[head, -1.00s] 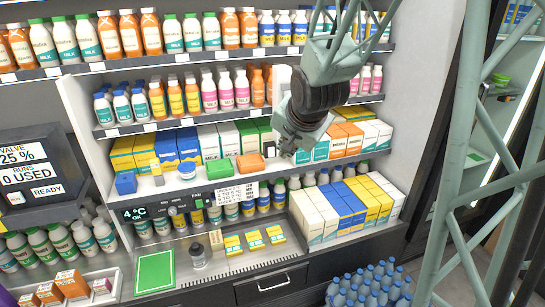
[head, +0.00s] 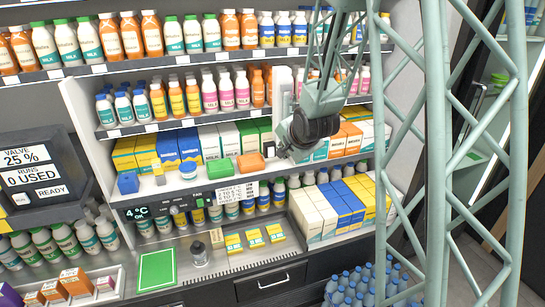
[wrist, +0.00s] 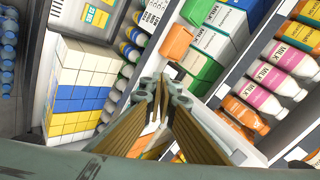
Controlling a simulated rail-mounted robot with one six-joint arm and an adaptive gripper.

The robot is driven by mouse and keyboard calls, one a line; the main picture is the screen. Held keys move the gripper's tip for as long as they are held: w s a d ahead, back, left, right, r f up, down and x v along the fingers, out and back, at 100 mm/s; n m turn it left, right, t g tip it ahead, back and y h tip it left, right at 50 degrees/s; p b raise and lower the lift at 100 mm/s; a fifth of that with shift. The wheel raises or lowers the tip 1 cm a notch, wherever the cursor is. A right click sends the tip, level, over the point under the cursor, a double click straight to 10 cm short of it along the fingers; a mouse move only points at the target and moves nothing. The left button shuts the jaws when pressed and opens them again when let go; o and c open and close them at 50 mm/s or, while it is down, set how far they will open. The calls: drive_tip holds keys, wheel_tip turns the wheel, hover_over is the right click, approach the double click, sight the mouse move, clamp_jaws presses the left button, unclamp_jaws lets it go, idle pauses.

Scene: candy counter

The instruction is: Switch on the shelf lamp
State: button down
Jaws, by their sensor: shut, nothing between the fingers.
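My gripper (head: 283,153) is at the middle shelf, its fingers shut and empty; in the wrist view its fingertips (wrist: 163,83) are together. A small white plate with a dark part (head: 269,149), possibly a switch, is just left of the fingertips in the head view, beside the orange block. I cannot tell whether they touch it. No shelf lamp can be clearly made out. The control strip (head: 160,211) on the lower shelf edge carries a 4 °C display (head: 137,212), a knob (head: 178,209) and small controls near a FAN label.
An orange block (head: 250,162) and a green block (head: 221,171) lie close to my gripper on the shelf. Cartons (head: 325,212) and bottles crowd the shelves. A green mat (head: 156,270) lies on the counter. Blue-capped bottles (head: 362,283) stand below.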

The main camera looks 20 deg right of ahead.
drive_tip(key=w+d+f+m+t+p, duration=0.1)
drive_tip(key=w+d+f+m+p, duration=0.1)
drive_tip(key=w+f, duration=0.4)
drive_tip(key=shift+d+f+m+t, duration=0.4)
drive_tip(key=shift+d+f+m, duration=0.45)
drive_tip(key=shift+m, duration=0.15)
drive_tip(key=shift+f, duration=0.1)
approach(271, 152)
drive_tip(key=w+f, duration=0.3)
drive_tip(key=f, duration=0.3)
drive_tip(key=shift+w+d+b, duration=0.2)
drive_tip(key=shift+w+d, duration=0.05)
drive_tip(key=shift+w, duration=0.2)
drive_tip(key=shift+w+d+b, duration=0.15)
drive_tip(key=shift+w+d, duration=0.1)
drive_tip(key=shift+w, duration=0.25)
